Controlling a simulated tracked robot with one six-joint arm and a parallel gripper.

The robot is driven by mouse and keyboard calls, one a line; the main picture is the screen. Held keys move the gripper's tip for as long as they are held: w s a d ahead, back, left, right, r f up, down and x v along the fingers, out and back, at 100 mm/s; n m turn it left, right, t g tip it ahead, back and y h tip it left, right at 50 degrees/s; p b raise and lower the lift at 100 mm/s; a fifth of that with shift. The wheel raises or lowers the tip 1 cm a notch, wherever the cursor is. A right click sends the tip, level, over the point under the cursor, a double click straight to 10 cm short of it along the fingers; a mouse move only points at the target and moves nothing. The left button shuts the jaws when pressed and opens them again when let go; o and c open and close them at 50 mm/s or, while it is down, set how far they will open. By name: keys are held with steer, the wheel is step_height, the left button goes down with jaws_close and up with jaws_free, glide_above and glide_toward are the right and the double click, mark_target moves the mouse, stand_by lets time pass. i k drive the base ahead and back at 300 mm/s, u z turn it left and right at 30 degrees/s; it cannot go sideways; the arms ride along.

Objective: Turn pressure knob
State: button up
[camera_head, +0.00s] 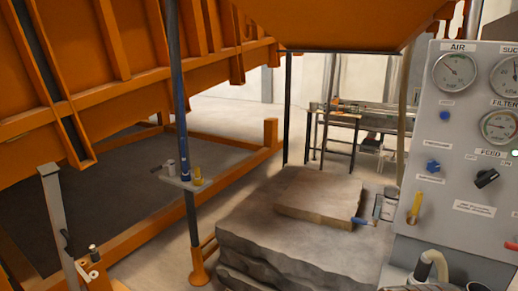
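A grey control panel (455,193) stands at the right edge. It carries a blue knob (433,166) at mid height, with small white labels above and below it whose print is too small to read surely. A smaller blue round part (445,115) sits higher, under the AIR gauge (455,72). Which of these is the pressure knob I cannot tell surely; the mid-height blue knob seems likeliest. My gripper is not in view.
A yellow lever (414,208) sticks out at the panel's left edge. A rough stone-like block (290,242) stands left of the panel, with a flat slab (318,196) on top. A blue post (178,90) and orange framework (75,105) fill the left. Pale floor shows behind.

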mark_target(433, 166)
steer(key=z, duration=1.25)
